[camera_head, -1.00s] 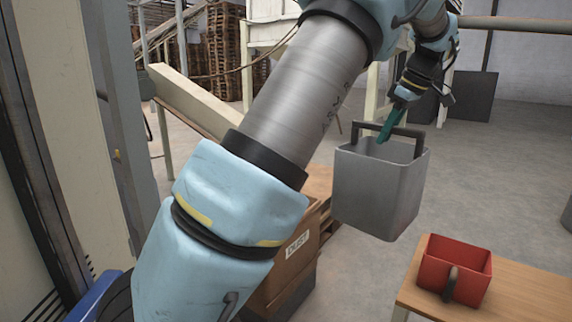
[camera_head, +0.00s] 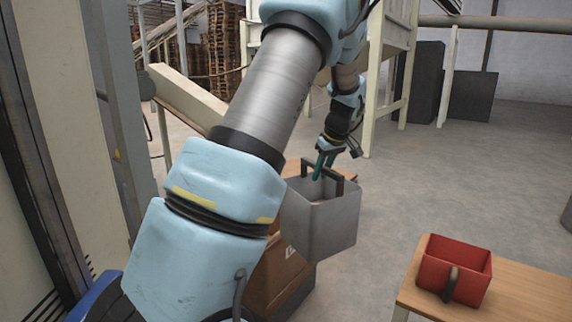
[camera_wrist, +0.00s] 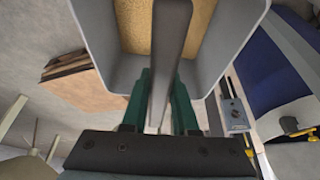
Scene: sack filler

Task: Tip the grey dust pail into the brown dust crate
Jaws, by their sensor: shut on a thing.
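The grey dust pail (camera_head: 322,228) hangs roughly upright from its dark handle in the head view. My gripper (camera_head: 321,170) is shut on that handle. In the wrist view the green fingers of my gripper (camera_wrist: 160,105) are on either side of the handle bar, and tan grainy stuff shows inside the pail (camera_wrist: 100,20).
A red container (camera_head: 455,272) with a handle sits on a wooden table (camera_head: 530,292) at the lower right. A beige frame (camera_head: 403,75) stands behind my gripper. Open concrete floor lies to the right of the pail.

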